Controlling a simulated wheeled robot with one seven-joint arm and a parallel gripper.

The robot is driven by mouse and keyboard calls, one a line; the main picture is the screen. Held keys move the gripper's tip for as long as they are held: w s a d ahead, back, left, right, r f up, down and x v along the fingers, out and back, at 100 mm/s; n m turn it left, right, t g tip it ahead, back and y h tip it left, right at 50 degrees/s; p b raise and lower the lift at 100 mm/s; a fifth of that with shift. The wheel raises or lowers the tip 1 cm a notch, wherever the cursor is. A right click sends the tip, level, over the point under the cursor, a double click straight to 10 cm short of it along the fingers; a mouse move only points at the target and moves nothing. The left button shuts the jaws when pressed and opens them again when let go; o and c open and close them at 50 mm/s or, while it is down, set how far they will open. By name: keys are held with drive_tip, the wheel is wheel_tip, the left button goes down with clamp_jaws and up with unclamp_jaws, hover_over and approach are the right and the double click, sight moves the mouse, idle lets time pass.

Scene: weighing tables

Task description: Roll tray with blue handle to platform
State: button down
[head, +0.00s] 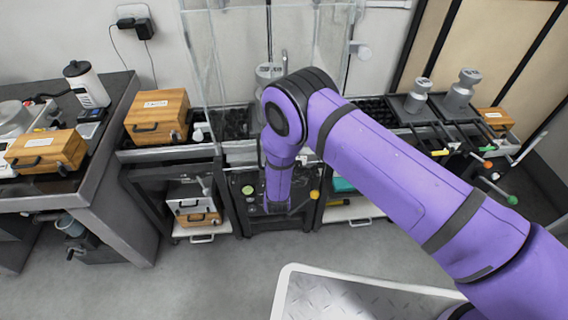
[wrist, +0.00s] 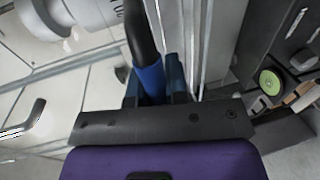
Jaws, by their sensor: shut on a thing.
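My gripper (wrist: 155,82) is shut on the blue handle (wrist: 151,80) in the wrist view. A dark curved rod (wrist: 138,30) runs up from the blue grip and leaves the top of the picture. The tray itself cannot be made out there. In the head view my purple arm reaches down in front of the middle bench and hides the gripper and the blue handle. A grey metal weight (head: 268,72) stands behind the clear panels, partly covered by my arm. A large pale cylinder (wrist: 85,14) shows at the upper left of the wrist view. I cannot tell which surface is the platform.
Clear panels (head: 205,70) stand around the middle. At right, dark trays (head: 425,112) carry weights (head: 418,95) and have coloured handles, including a green one (head: 511,200). Wooden boxes (head: 157,116) sit at left.

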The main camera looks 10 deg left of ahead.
drive_tip(key=shift+s+a, duration=0.1)
drive_tip(key=shift+a, duration=0.25)
drive_tip(key=c, duration=1.1)
unclamp_jaws()
drive_tip(key=v, duration=1)
drive_tip(key=shift+s+d, duration=0.15)
drive_tip(key=shift+s, duration=0.2)
drive_tip(key=shift+s, duration=0.1)
